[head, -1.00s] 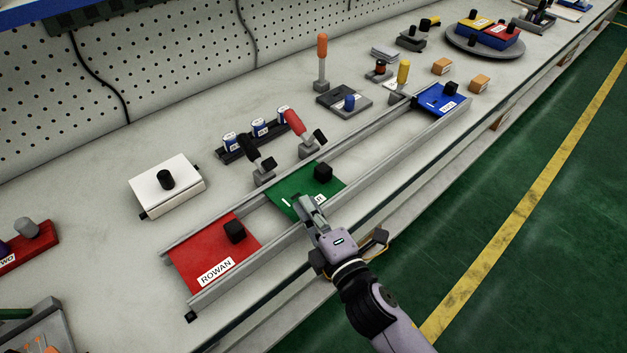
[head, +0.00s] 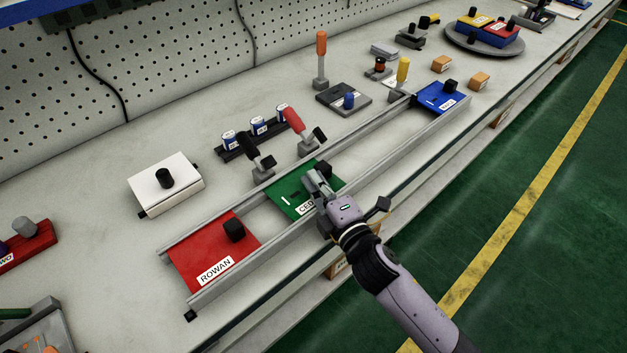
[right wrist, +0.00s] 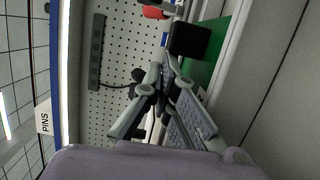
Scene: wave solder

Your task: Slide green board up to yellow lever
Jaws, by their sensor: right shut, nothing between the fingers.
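The green board (head: 289,200) lies on the two metal rails, with a black knob (head: 324,169) on top and a partly covered white label. It also shows in the right wrist view (right wrist: 212,75). My right gripper (head: 311,176) is shut and empty above the green board, its fingertips close to the knob's near left side. I cannot tell whether they touch it. The yellow lever (head: 403,71) stands upright behind the rails, farther right, near the blue board (head: 440,98). My left gripper is not in view.
A red board (head: 205,259) labelled ROWAN sits on the rails left of the green one. Black-handled (head: 250,147) and red-handled (head: 293,120) clamps stand behind the rails. The rails (head: 376,158) are bare between the green and blue boards.

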